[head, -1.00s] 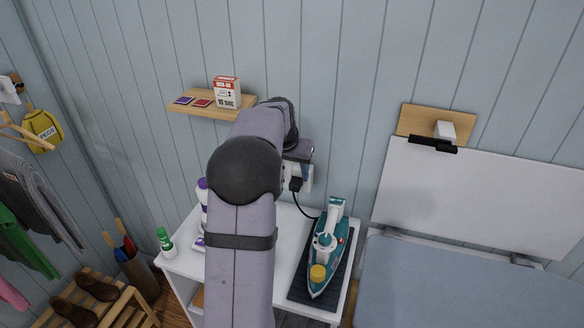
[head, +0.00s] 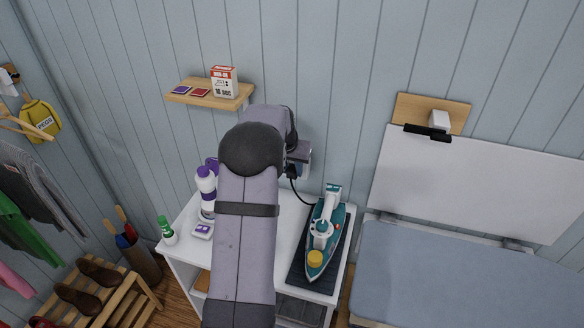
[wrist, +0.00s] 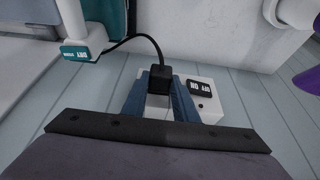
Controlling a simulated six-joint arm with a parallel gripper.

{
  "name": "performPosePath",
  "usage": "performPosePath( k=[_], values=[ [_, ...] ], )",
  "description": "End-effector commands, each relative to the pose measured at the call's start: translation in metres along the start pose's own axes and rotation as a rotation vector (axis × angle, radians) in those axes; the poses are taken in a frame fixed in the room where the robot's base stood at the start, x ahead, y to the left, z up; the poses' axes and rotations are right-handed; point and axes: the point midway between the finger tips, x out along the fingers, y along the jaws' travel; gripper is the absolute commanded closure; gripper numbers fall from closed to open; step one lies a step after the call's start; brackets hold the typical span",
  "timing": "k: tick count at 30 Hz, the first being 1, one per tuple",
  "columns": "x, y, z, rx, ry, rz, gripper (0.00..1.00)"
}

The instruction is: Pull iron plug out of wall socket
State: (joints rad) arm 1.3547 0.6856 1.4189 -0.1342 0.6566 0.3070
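The black iron plug (wrist: 159,79) sits at the white wall socket (wrist: 206,106), beside a black ON/OFF switch (wrist: 200,89). A black cord curves from it to the teal-and-white iron (head: 322,240), which rests on a dark mat. My gripper (wrist: 160,82) reaches to the plug with one blue finger on each side of it. The fingers lie very near the plug's sides, but I cannot tell whether they press on it.
The white stand (head: 289,222) under my arm also holds a white-and-purple bottle (head: 207,190) and a green-capped tube (head: 167,231). A wooden shelf (head: 212,100) with a box is on the wall above left. A blue ironing board (head: 470,285) is at right.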

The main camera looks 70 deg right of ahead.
Motion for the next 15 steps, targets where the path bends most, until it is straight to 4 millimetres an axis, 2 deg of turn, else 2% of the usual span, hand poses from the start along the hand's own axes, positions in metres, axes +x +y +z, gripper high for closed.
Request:
performPosePath(
  k=[1,2,3,4,7,15],
  values=[
    [-0.0002,0.0001,0.0000,0.000,0.000,0.000,0.87],
    [-0.0002,0.0001,0.0000,0.000,0.000,0.000,0.95],
    [-0.0002,0.0001,0.0000,0.000,0.000,0.000,0.96],
    [-0.0003,0.0001,0.0000,0.000,0.000,0.000,0.77],
    [-0.0003,0.0001,0.0000,-0.001,0.000,0.000,1.00],
    [-0.0008,0.0000,0.0011,-0.001,0.000,0.000,1.00]
  ],
)
